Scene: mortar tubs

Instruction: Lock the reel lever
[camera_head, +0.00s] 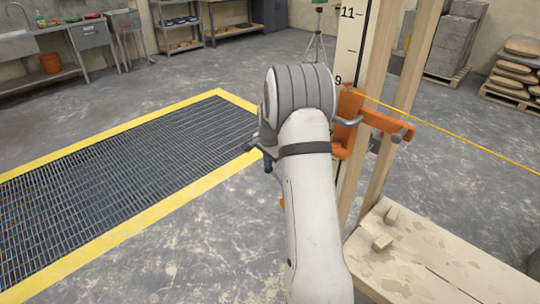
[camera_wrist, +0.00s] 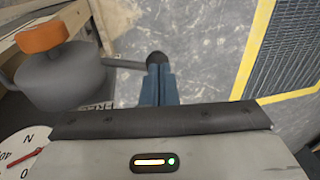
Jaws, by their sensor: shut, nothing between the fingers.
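In the wrist view my gripper (camera_wrist: 157,75) shows as two blue fingers, shut together and empty. A dark round knob (camera_wrist: 157,57) lies right at the fingertips; I cannot tell if they touch it. A thin grey rod (camera_wrist: 125,64) runs left from the knob towards a grey drum (camera_wrist: 60,82) and looks like the reel lever. The drum carries an orange block (camera_wrist: 41,37). A label reading "FREE" (camera_wrist: 97,106) is partly hidden by my gripper body. In the head view my arm hides most of this area.
A dial with a red needle (camera_wrist: 22,156) sits at lower left in the wrist view. In the head view, an orange bracket (camera_head: 352,120) is on timber posts (camera_head: 385,90), with a taut yellow line (camera_head: 450,132) running right. A wooden bench (camera_head: 425,250) stands lower right; floor grating (camera_head: 120,170) lies left.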

